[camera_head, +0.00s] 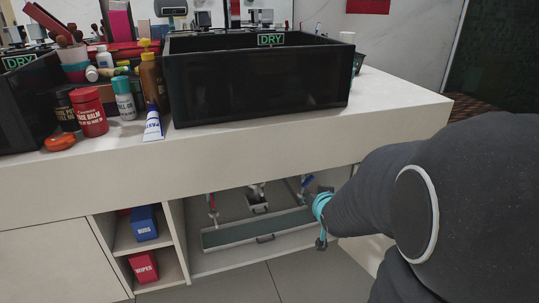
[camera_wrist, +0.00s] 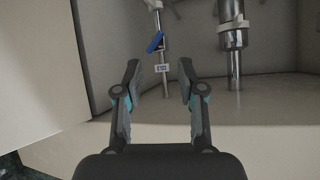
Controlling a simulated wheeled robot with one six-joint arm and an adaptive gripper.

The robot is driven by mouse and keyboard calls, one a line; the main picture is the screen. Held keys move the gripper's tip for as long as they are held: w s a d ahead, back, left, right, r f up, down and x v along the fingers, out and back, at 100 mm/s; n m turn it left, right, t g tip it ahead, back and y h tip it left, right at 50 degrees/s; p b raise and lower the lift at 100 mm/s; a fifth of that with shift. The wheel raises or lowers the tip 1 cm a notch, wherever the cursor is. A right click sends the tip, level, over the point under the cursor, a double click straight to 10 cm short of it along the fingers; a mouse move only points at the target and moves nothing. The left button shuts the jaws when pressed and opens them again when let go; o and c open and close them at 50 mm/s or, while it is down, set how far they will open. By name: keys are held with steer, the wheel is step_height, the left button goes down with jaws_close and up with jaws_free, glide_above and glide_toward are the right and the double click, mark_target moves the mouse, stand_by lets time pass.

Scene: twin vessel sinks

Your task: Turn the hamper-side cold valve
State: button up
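A blue-handled valve (camera_wrist: 155,42) sits on a thin vertical pipe (camera_wrist: 165,85) in the wrist view, with its handle tilted. A small white tag (camera_wrist: 161,69) hangs just below it, too small to read. My gripper (camera_wrist: 159,66) is open and empty, its fingers apart on either side of the pipe in the picture; no contact shows. In the head view, a blue-handled valve (camera_head: 306,182) is at the right of the open under-sink bay, close to my gripper, which my arm partly hides. A red-handled valve (camera_head: 212,202) is at the left. No hamper is recognisable.
A thick drain pipe (camera_wrist: 232,40) stands right of the valve. A pale cabinet panel (camera_wrist: 40,70) is close on the left. A long tray (camera_head: 256,229) lies in the bay. Above, a black sink (camera_head: 260,85) marked DRY and several toiletries stand on the white counter (camera_head: 400,105).

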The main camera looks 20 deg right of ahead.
mark_target(310, 182)
steer(key=d+f+m+t+y+p, duration=0.3)
steer(key=d+f+m+t+p, duration=0.1)
steer(key=d+f+m+t, duration=0.15)
steer(key=shift+n+t, duration=0.25)
steer(key=shift+t, duration=0.3)
steer(key=w, duration=0.4)
steer(key=w+p, duration=0.1)
steer(key=w, duration=0.9)
steer(key=shift+a+f, duration=0.1)
steer(key=shift+f, duration=0.2)
jaws_close()
